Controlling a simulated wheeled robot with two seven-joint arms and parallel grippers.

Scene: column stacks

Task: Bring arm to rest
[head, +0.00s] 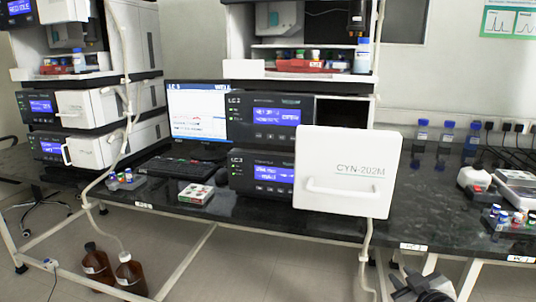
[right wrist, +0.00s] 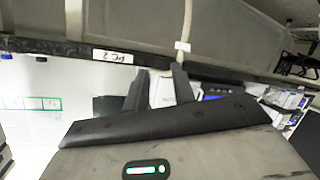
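My right gripper (head: 424,288) is low at the bottom right of the head view, in front of the dark bench and apart from it. In the right wrist view its two dark fingers (right wrist: 159,74) stand apart with nothing held between them, so it is open. Most of the right arm is out of the head view. My left arm and gripper do not show.
The dark bench (head: 440,210) has its front edge near my right gripper. A white tube hangs over that edge (head: 368,240). Brown bottles (head: 130,275) stand on the floor at left. A keyboard (head: 182,167) and vial racks (head: 510,218) sit on the bench.

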